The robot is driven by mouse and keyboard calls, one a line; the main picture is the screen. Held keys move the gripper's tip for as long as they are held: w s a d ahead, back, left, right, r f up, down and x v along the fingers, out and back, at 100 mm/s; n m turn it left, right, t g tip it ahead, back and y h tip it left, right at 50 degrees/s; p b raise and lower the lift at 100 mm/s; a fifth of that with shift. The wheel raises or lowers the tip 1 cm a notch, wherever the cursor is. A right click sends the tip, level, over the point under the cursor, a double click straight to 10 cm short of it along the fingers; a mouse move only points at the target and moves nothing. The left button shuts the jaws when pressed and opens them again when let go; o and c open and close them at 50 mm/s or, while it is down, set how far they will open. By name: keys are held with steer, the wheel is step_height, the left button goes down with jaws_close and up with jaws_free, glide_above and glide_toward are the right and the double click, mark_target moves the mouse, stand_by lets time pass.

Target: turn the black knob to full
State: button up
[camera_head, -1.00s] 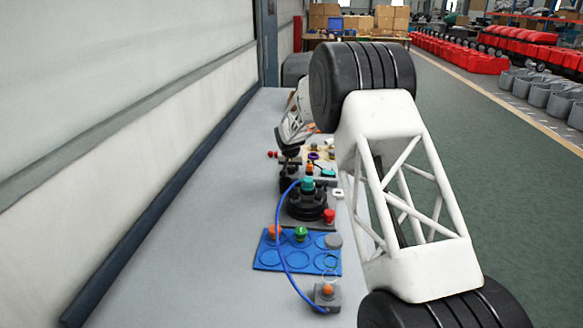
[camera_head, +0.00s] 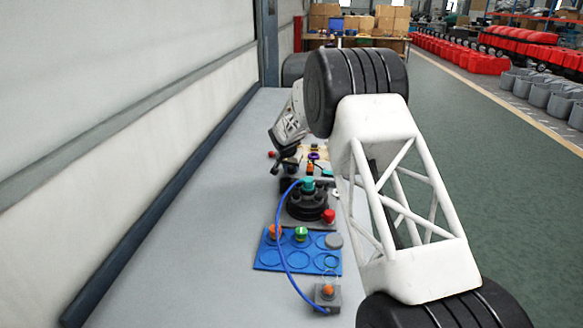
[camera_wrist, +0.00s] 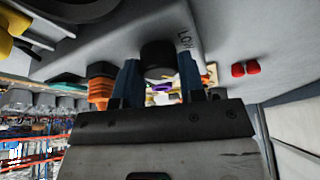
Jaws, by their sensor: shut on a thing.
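The black knob (camera_wrist: 158,57) shows near the middle of the wrist view, as a dark round cap on a grey panel. The letters "LOW" are marked on the panel just to its right. My gripper (camera_wrist: 159,75) has its two blue fingers on either side of the knob and is shut on it. Which way the knob points cannot be told. In the head view my gripper (camera_head: 277,163) is low over the bench, tilted, and the knob cannot be made out there.
An orange ribbed part (camera_wrist: 100,85) stands close left of my fingers, and red caps (camera_wrist: 246,68) lie to the right. In the head view a black round fixture (camera_head: 307,205), a blue tray (camera_head: 266,263) and a blue cable (camera_head: 279,245) are nearer. The bench's left side is clear.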

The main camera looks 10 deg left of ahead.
steer(key=o, duration=0.9)
steer(key=shift+o, duration=0.2)
steer(key=shift+r, duration=0.15)
steer(key=v, duration=0.7)
steer(key=shift+s+r, duration=0.2)
steer(key=shift+r, duration=0.1)
